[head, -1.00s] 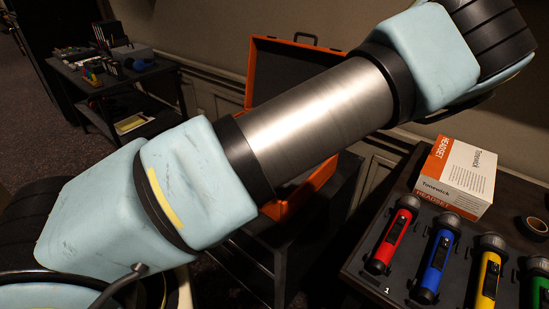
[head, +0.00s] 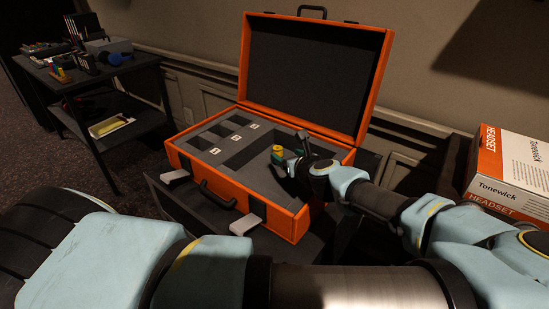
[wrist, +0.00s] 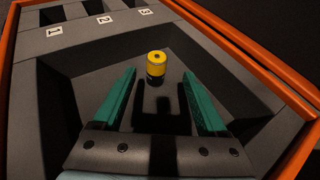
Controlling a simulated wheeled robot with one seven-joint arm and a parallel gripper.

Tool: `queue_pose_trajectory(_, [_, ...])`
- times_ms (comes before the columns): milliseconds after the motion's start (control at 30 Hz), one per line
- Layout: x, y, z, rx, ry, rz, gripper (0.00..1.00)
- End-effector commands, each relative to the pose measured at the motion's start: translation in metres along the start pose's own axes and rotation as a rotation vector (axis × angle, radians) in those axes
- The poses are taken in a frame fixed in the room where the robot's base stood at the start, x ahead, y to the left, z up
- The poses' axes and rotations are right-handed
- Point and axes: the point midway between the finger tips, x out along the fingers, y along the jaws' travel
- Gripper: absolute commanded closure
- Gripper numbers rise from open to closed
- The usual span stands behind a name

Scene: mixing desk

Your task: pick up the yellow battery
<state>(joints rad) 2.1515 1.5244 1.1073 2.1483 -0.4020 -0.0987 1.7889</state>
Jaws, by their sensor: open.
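The yellow battery (wrist: 156,66), with a dark lower part, stands upright on the floor of a large compartment in the orange case (head: 171,158). In the head view the battery (head: 277,150) is a small yellow spot beside my gripper. My gripper (head: 287,162) is inside the case opening, above that compartment. In the wrist view its two green fingers (wrist: 157,72) are spread wide and empty. The battery shows just beyond the fingertips, between their lines. I cannot tell the exact height of the fingers above it.
The case's open lid (head: 313,75) stands up behind. Small compartments with labels 1 (wrist: 55,31), 2 (wrist: 104,20) and 3 (wrist: 146,12) lie along one side. A headset box (head: 510,175) is at right, and a dark cart (head: 100,100) stands at back left.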

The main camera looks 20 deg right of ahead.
Motion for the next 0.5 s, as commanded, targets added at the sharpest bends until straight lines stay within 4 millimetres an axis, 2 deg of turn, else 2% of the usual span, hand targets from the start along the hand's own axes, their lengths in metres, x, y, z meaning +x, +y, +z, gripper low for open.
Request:
queue_pose_trajectory(300, [0.043,0.002,0.001,-0.001,0.001,0.004,0.24])
queue_pose_trajectory(500, [0.056,0.003,0.001,-0.001,0.001,0.004,0.24])
